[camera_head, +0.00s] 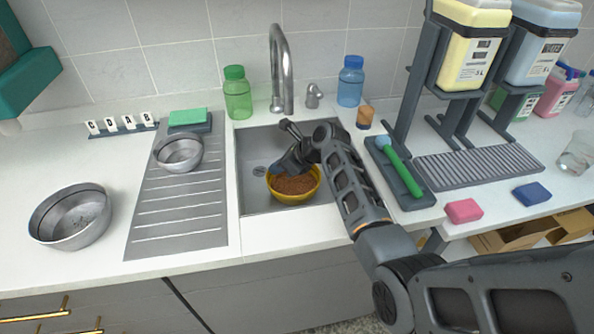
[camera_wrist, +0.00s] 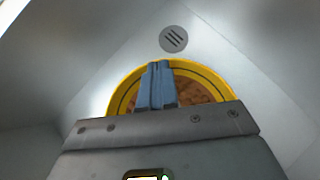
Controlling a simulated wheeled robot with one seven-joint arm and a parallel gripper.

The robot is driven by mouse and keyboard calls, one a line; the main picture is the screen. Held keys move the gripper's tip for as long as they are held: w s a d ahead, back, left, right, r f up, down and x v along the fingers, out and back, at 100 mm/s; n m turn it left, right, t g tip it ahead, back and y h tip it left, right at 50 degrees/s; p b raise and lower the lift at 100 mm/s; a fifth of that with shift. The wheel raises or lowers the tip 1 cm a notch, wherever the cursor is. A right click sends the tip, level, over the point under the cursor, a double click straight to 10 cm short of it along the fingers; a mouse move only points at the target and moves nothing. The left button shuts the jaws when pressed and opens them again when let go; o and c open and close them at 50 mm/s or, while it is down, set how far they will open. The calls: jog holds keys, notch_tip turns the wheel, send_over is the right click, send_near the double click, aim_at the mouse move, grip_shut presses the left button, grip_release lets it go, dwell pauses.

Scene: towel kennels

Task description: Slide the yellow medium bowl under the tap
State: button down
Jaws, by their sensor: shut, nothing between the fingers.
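The yellow bowl (camera_head: 293,196) sits upright in the sink basin, near its front, and holds a brown, grainy fill. The steel tap (camera_head: 284,70) rises behind the sink, its curved neck behind and slightly left of the bowl. My gripper (camera_head: 280,170) reaches in from the right, above the bowl's back left part. In the wrist view, my gripper (camera_wrist: 158,84) has its fingers together with nothing between them. The yellow bowl (camera_wrist: 213,80) lies beyond them, its nearer part hidden by my gripper body. I cannot tell whether the fingers touch it.
The sink (camera_head: 256,200) has free floor left of the bowl and a drain (camera_wrist: 173,39). Steel bowls stand on the counter (camera_head: 70,217) and drainboard (camera_head: 178,153). Green (camera_head: 237,93) and blue (camera_head: 351,81) bottles flank the tap. A dispenser rack (camera_head: 408,90) stands right.

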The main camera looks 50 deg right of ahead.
jog(key=shift+w+a, duration=0.2)
jog(key=shift+w, duration=0.15)
jog(key=shift+s+d+r, duration=0.1)
jog(key=shift+s+r, duration=0.1)
jog(key=shift+s, duration=0.05)
jog(key=v, duration=0.2)
jog(key=shift+s+r, duration=0.25)
jog(key=s+d, duration=0.1)
jog(key=s, duration=0.2)
jog(key=s+d, duration=0.1)
jog(key=s, duration=0.3)
jog(key=s+d+b, duration=0.1)
jog(key=s+d, duration=0.1)
jog(key=s, duration=0.2)
jog(key=shift+f, duration=0.15)
jog(key=shift+a, duration=0.1)
